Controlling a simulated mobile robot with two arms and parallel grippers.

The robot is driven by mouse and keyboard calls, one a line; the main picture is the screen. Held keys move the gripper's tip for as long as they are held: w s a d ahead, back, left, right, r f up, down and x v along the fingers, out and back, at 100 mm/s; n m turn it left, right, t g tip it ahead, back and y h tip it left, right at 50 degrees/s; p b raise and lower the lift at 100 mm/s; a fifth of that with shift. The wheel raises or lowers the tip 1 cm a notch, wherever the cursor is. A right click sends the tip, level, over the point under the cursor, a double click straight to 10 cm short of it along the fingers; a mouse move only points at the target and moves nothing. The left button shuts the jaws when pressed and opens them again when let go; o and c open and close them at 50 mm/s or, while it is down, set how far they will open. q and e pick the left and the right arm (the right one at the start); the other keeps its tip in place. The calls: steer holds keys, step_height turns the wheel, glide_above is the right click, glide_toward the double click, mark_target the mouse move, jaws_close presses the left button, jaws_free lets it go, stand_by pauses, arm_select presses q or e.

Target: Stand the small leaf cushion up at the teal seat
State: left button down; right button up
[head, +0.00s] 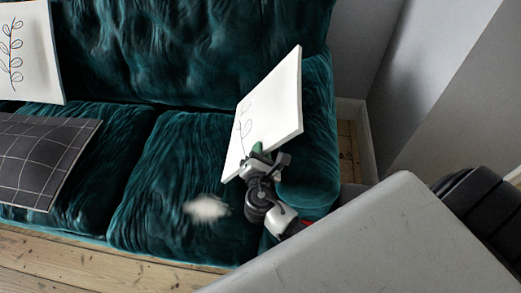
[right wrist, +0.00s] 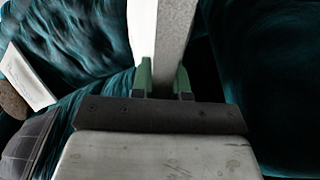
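The small leaf cushion (head: 272,110) is a thin white panel with a faint line-drawn leaf. It is on edge and tilted at the right end of the teal sofa, in front of the right armrest. My right gripper (head: 257,157) is shut on its lower edge. In the right wrist view the green fingertips (right wrist: 160,80) sit either side of the cushion's edge (right wrist: 175,32). The teal seat (head: 170,165) lies below and left of it; I cannot tell whether the cushion touches it. My left gripper is out of view.
Another white leaf cushion (head: 35,55) leans on the backrest at the far left. A dark checked cushion (head: 45,160) lies on the left seat. A blurred pale patch (head: 208,208) shows on the right seat. The middle seat area is clear. A grey wall (head: 350,50) stands right.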

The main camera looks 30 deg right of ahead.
steer(key=o, duration=0.4)
steer(key=shift+o, duration=0.5)
steer(key=shift+s+a, duration=0.1)
steer(key=shift+s, duration=0.05)
steer(key=shift+s+a, duration=0.15)
steer(key=shift+s, duration=0.15)
arm_select(q)
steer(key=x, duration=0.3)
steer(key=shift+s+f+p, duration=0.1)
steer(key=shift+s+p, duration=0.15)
steer(key=shift+p, duration=0.15)
arm_select(e)
steer(key=v, duration=1)
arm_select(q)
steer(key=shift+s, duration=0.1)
